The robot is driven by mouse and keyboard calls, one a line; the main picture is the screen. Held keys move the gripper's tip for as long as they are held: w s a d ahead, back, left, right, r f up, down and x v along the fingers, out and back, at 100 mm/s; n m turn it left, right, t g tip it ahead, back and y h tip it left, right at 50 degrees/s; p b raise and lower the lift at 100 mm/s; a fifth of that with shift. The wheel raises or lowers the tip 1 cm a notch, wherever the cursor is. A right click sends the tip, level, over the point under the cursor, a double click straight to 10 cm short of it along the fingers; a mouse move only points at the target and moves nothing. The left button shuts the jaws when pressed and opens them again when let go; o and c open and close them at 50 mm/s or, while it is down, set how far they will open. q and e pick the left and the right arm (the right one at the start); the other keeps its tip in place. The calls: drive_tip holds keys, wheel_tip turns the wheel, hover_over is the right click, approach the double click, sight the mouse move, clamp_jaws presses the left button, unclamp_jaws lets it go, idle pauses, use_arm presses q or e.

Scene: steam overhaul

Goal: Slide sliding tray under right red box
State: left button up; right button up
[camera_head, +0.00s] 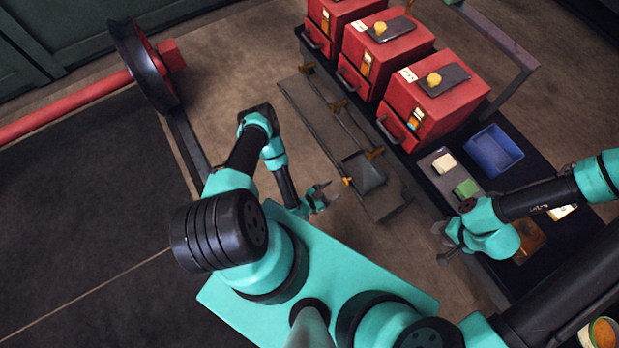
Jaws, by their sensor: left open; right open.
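Three red boxes stand in a row on a dark cart, and the right red box (446,107) is nearest me, with a drawer handle low on its front. The sliding tray (367,178) is a dark, shallow square on the long rail bench (312,112) in front of the boxes. It sits near the bench's near end, slightly nearer me than the right red box's front. My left gripper (325,196) is open and empty, just left of the tray and apart from it. My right gripper (443,243) is open near the cart's near edge; its fingers are small and partly hidden by its wrist.
Orange brackets (338,105) stick up along the bench. A wheel on a red axle (145,65) stands at left. Floor between wheel and bench is clear.

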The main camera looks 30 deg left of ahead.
use_arm(q)
drive_tip(key=v, duration=1)
drive_tip(key=shift+s, duration=0.2)
drive_tip(key=shift+w, duration=0.1)
idle(0.4)
drive_tip(key=w+a+r+n+g+y, duration=0.1)
drive_tip(key=w+a+r+g, duration=0.4)
drive_tip(key=w+r+g, duration=0.4)
drive_tip(key=s+d+r+n+g+y, duration=0.1)
drive_tip(key=r+n+g, duration=0.2)
drive_tip(key=r, duration=0.5)
drive_tip(key=s+d+r+n+g+y, duration=0.2)
drive_tip(key=r+n+g, duration=0.1)
drive_tip(key=r, duration=0.6)
drive_tip(key=shift+s+a, duration=0.1)
idle(0.3)
